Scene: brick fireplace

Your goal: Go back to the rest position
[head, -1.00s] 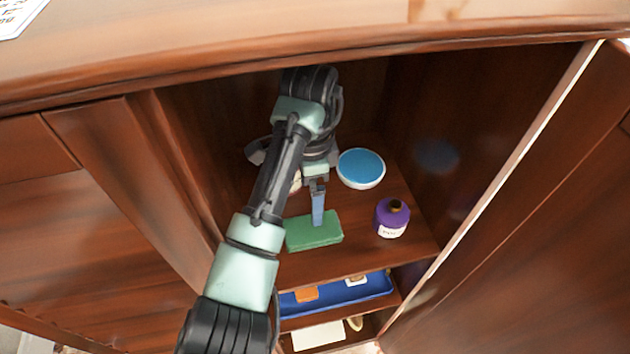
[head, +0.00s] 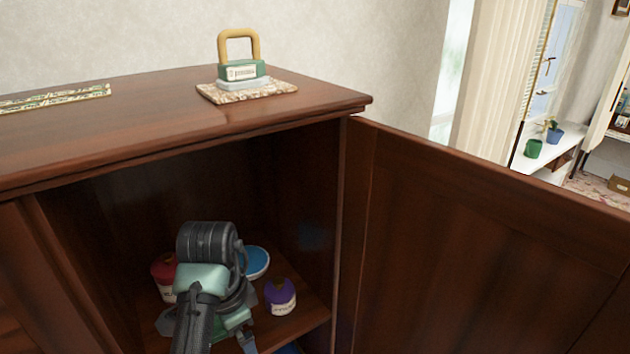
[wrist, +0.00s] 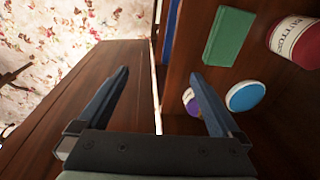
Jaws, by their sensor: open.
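My gripper (wrist: 162,88) is open, with nothing between its two blue-grey fingers in the wrist view. In the head view only part of my gripper (head: 246,341) shows at the bottom edge, in front of the open cabinet (head: 345,215). In the wrist view the fingers straddle the pale cabinet edge. The green block (wrist: 228,36), red jar (wrist: 296,42), blue-topped round container (wrist: 246,96) and purple jar (wrist: 189,98) are on the shelf to the right. My arm hides part of the shelf in the head view.
The cabinet door (head: 470,250) stands open at the right. On the cabinet top are a green-and-white object with a yellow handle (head: 241,70) on a patterned slab, and a patterned strip (head: 55,98). Flowered flooring (wrist: 60,45) shows in the wrist view.

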